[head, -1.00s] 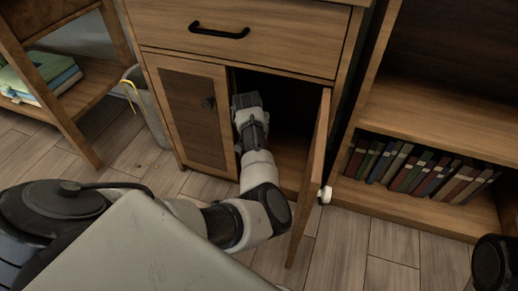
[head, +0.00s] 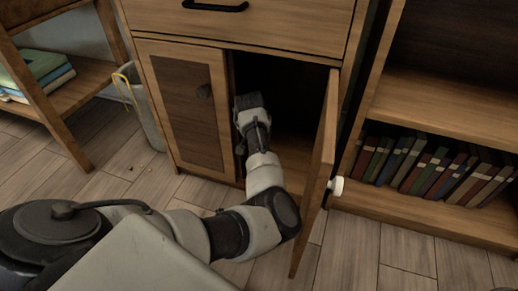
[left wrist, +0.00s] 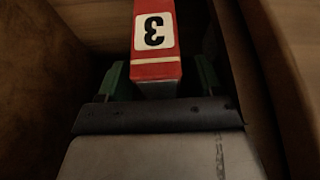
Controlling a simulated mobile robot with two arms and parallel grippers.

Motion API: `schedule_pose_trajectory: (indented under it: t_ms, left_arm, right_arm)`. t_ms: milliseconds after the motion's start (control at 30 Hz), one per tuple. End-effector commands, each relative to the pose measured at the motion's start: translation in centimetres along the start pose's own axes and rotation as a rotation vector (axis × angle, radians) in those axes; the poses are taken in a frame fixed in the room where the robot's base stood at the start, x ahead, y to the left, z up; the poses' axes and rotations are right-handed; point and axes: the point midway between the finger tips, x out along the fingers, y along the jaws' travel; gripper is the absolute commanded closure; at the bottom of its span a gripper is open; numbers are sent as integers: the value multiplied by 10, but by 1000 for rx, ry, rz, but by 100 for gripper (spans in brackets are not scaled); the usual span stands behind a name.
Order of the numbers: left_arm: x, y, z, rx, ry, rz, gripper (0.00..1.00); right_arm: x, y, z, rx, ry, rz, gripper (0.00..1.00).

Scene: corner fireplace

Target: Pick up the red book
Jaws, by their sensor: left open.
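The red book (left wrist: 155,65) shows in the left wrist view, with a white label and a black 3 that appears upside down. It stands inside the dim cabinet and is hidden in the head view. My left gripper (left wrist: 160,82) is open, with one green finger on each side of the book's near end. I cannot tell whether the fingers touch it. In the head view my left gripper (head: 250,110) reaches into the cabinet opening; its fingertips are hard to make out. My right gripper is not in view.
The cabinet's right door (head: 318,180) stands open beside my left arm; its left door (head: 184,105) is shut. A bookcase (head: 440,108) with a row of books (head: 425,170) stands at the right. A bin (head: 145,105) and a shelf unit (head: 90,95) stand at the left.

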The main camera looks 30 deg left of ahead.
Motion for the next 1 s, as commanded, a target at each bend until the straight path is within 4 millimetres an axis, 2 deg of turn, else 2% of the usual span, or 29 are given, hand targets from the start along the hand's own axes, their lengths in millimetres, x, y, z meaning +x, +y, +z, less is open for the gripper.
schedule_pose_trajectory:
  t_ms: [100,133,500,833,1000]
  left_arm:
    - [-1,0,0,0,0,0,34]
    - [-1,0,0,0,0,0,37]
    - [0,0,0,0,0,0,92]
    - [-3,0,-2,0,3,-1,92]
    - [-11,1,-5,1,2,-1,92]
  right_arm:
    - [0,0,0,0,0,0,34]
    - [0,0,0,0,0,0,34]
    - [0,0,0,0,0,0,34]
    - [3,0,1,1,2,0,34]
    - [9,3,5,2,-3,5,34]
